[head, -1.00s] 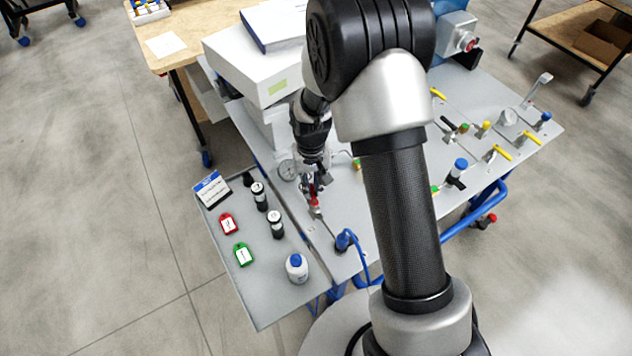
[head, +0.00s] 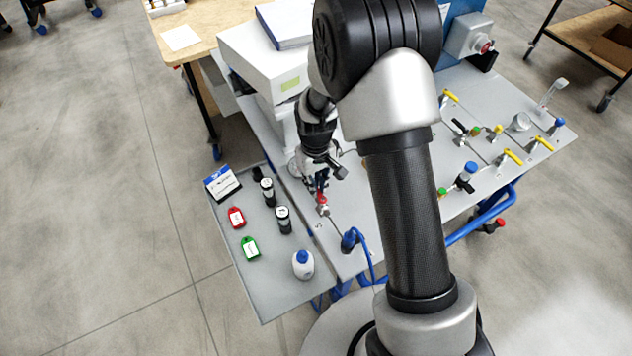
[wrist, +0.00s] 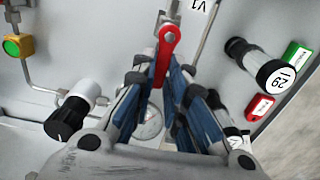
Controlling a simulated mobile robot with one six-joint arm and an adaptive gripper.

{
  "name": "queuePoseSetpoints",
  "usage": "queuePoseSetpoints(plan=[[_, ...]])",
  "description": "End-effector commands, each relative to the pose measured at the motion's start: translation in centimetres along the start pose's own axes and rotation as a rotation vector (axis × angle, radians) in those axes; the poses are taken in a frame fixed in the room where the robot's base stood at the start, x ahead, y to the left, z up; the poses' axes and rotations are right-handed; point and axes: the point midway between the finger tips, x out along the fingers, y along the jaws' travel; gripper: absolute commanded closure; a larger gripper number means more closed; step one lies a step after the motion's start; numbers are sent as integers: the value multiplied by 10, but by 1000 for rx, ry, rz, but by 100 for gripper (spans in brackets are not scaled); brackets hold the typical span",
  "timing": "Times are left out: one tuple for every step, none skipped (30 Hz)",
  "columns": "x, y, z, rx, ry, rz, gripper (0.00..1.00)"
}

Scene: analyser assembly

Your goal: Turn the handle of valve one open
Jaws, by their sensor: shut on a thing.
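The red handle (wrist: 166,58) of valve one runs between my gripper's fingers in the wrist view, beside a label reading V1 (wrist: 198,5). My gripper (wrist: 163,72) is shut on this handle, with a blue-padded finger on each side. In the head view my gripper (head: 321,186) points down at the valve (head: 322,208) near the panel's left edge. Only a little red shows there, and the fingers hide most of the handle.
A grey side tray (head: 265,300) holds black-capped vials, a red tag (head: 236,217), a green tag (head: 250,248) and a white bottle (head: 303,265). A blue plug (head: 349,240) with a cable stands nearby. Yellow-handled valves (head: 512,157) are at the right.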

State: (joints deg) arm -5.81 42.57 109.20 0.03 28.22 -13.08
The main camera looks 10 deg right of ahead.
Motion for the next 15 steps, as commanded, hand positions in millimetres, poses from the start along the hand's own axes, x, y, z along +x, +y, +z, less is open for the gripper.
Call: queuePoseSetpoints(plan=[[0,0,0,-4,1,1,100],[0,0,0,-4,1,1,100],[0,0,0,-4,1,1,100],[0,0,0,-4,0,1,100],[0,0,0,-4,0,1,100],[0,0,0,-4,0,1,85],[0,0,0,-4,0,1,83],[0,0,0,-3,0,1,81],[0,0,0,-3,0,1,78],[0,0,0,-3,0,1,76],[0,0,0,-2,0,0,74],[0,0,0,-2,0,0,71],[0,0,0,-2,0,0,69],[0,0,0,-2,0,0,67],[0,0,0,-1,0,0,67]])
